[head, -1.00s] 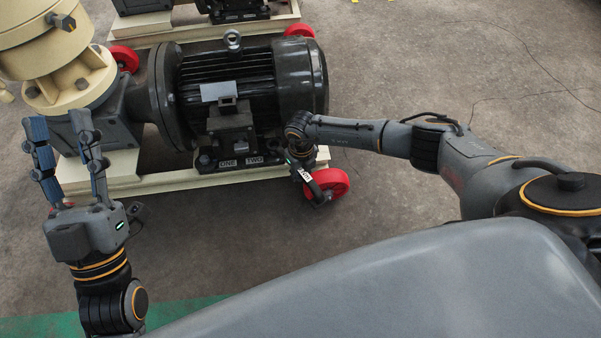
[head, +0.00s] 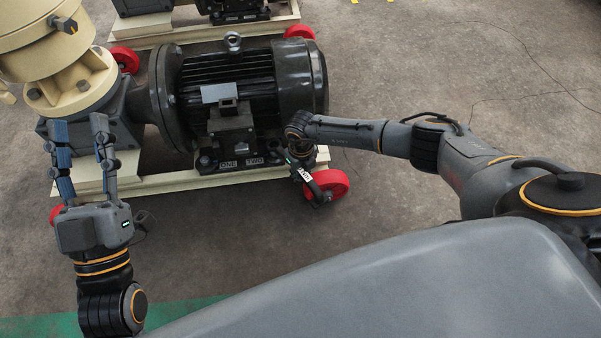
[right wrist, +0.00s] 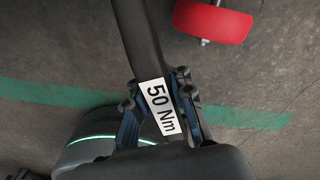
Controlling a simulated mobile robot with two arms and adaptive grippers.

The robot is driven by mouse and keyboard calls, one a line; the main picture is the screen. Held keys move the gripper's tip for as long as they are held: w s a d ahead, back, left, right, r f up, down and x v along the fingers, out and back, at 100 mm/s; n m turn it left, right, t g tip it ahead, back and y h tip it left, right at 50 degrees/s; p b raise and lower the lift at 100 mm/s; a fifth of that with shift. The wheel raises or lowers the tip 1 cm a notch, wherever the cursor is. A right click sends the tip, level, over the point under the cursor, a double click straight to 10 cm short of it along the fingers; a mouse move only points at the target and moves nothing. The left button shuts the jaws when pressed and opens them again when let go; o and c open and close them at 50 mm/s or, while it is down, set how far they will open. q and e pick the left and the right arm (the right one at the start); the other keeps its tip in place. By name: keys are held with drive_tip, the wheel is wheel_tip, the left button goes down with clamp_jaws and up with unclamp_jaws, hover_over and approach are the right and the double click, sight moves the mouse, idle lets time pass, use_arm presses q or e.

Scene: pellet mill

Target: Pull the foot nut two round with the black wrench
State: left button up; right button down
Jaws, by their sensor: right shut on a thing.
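The black wrench (right wrist: 143,42) is a dark bar with a white "50 Nm" label, and its bar runs up out of the right wrist view. My right gripper (right wrist: 158,105) is shut on it around the label. In the head view the right gripper (head: 300,160) holds the wrench (head: 313,186) low beside the motor's near right corner. The motor foot has plates reading ONE (head: 227,164) and TWO (head: 255,161). I cannot make out foot nut two or whether the wrench touches it. My left gripper (head: 82,130) is open and empty at the left, its fingers pointing up the picture.
The black motor (head: 250,80) sits on a cream base frame (head: 180,181) with red wheels (head: 331,183), one close to the wrench. A cream machine (head: 50,45) stands at the upper left. The floor to the right is open.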

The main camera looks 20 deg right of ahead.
drive_tip(key=shift+r+p, duration=0.35)
drive_tip(key=shift+r, duration=0.1)
drive_tip(key=shift+r+p, duration=0.3)
drive_tip(key=shift+p, duration=0.05)
drive_tip(key=shift+r+p, duration=0.3)
drive_tip(key=shift+r, duration=0.05)
use_arm(q)
wheel_tip(320, 180, down, 10)
drive_tip(key=w+g+y, duration=0.2)
drive_tip(key=g, duration=0.4)
drive_tip(key=shift+w+a, duration=0.4)
use_arm(e)
drive_tip(key=shift+r, duration=0.2)
use_arm(q)
drive_tip(key=shift+f, duration=0.1)
